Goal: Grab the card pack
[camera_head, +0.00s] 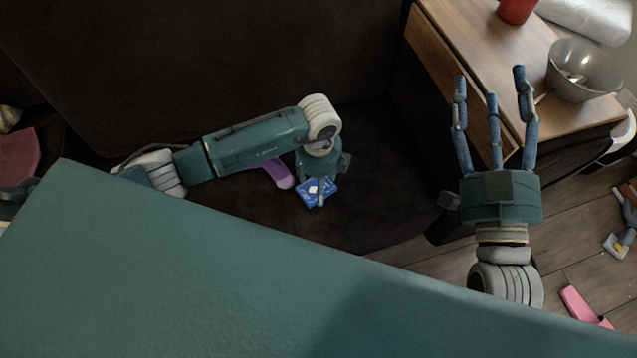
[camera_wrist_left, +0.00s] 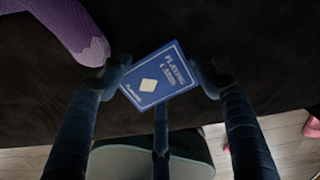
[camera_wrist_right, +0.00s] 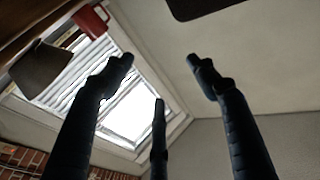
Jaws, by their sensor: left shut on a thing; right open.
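The card pack (camera_head: 314,190) is a blue box at the front of a dark sofa seat. In the left wrist view the card pack (camera_wrist_left: 160,77) shows the words "PLAYING CARDS" and a pale diamond, and it sits tilted between my fingers. My left gripper (camera_wrist_left: 160,82) is shut on the card pack, with fingers at its left and right edges and a third below. In the head view my left gripper (camera_head: 320,185) reaches down over the pack and partly hides it. My right gripper (camera_head: 491,85) is open and empty, fingers pointing up, beside a wooden table.
A purple object (camera_head: 277,173) lies on the sofa (camera_head: 375,150) close to my left gripper. The wooden table (camera_head: 480,50) at the upper right holds a grey bowl (camera_head: 584,72) and a red cup (camera_head: 516,10). A pink item (camera_head: 582,305) lies on the floor at lower right.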

